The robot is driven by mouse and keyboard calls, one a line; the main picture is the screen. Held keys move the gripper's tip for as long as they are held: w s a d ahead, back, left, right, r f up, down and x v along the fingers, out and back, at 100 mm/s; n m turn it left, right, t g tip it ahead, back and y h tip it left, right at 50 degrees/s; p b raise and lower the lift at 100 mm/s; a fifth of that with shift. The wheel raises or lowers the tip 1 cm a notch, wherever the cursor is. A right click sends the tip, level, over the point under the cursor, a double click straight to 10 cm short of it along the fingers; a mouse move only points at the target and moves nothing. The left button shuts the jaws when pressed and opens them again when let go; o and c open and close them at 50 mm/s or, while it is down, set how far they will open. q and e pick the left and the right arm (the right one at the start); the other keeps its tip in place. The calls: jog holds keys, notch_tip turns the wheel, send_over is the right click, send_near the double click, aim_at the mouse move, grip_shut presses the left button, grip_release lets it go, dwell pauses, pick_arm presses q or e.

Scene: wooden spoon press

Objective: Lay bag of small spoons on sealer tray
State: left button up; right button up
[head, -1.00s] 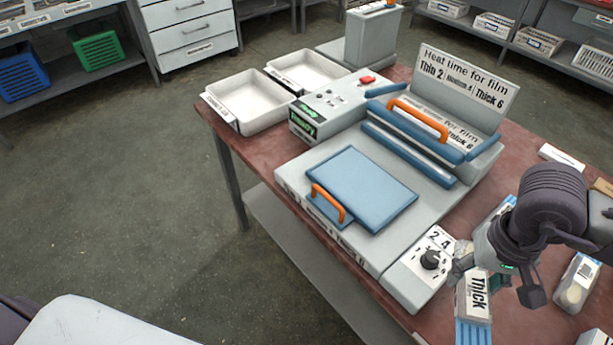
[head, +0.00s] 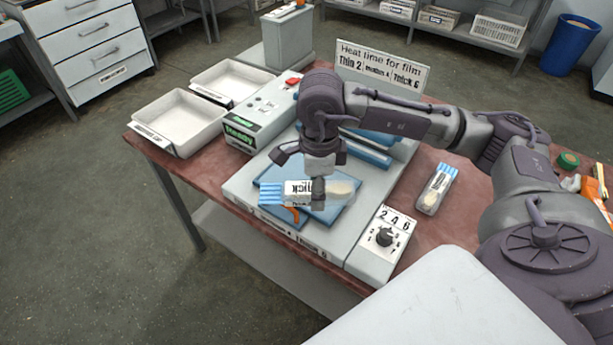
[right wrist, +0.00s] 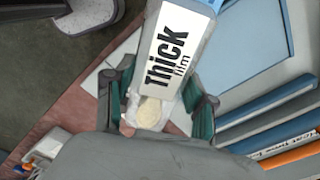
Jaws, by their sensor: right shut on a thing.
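A clear bag (head: 298,193) with a white "Thick film" label, blue striped end and a pale wooden shape inside hangs over the sealer's blue tray (head: 332,213). My right gripper (head: 318,190) is shut on it from above. In the right wrist view the bag (right wrist: 172,50) lies between the fingers (right wrist: 158,105), its label facing the camera, with the tray (right wrist: 255,35) beyond it. I cannot tell whether the bag touches the tray. The sealer (head: 240,190) is grey; my arm partly hides its blue sealing bars (head: 368,153). My left gripper is not in view.
A second bag (head: 437,188) lies on the red table right of the dial box (head: 385,240). A "Heat time for film" sign (head: 385,65) stands behind the sealer. Two empty white bins (head: 178,122) are at the table's left. A green light shows "Ready" (head: 240,135).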

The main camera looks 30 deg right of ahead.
jog(key=d+r+m+p, duration=0.25)
jog(key=d+m, duration=0.85)
jog(key=m, duration=1.4)
jog(key=w+a+f+p, duration=0.1)
jog(key=w+f, duration=0.1)
jog(key=w, duration=0.1)
jog(key=w+a+f+p, duration=0.1)
jog(key=w+a+f, duration=0.1)
jog(key=w, duration=0.2)
jog(key=w+a+f+p, duration=0.1)
jog(key=w+a+f, duration=0.1)
jog(key=w, duration=0.1)
jog(key=shift+w+a+f, duration=0.1)
jog(key=shift+w+f, duration=0.1)
jog(key=shift+w, duration=0.2)
notch_tip(320, 180, down, 4)
jog(key=shift+r+p, duration=0.1)
jog(key=shift+p, duration=0.5)
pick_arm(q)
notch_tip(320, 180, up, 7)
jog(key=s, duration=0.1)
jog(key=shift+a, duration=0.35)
pick_arm(e)
jog(key=shift+w+f, duration=0.1)
jog(key=shift+f, duration=0.1)
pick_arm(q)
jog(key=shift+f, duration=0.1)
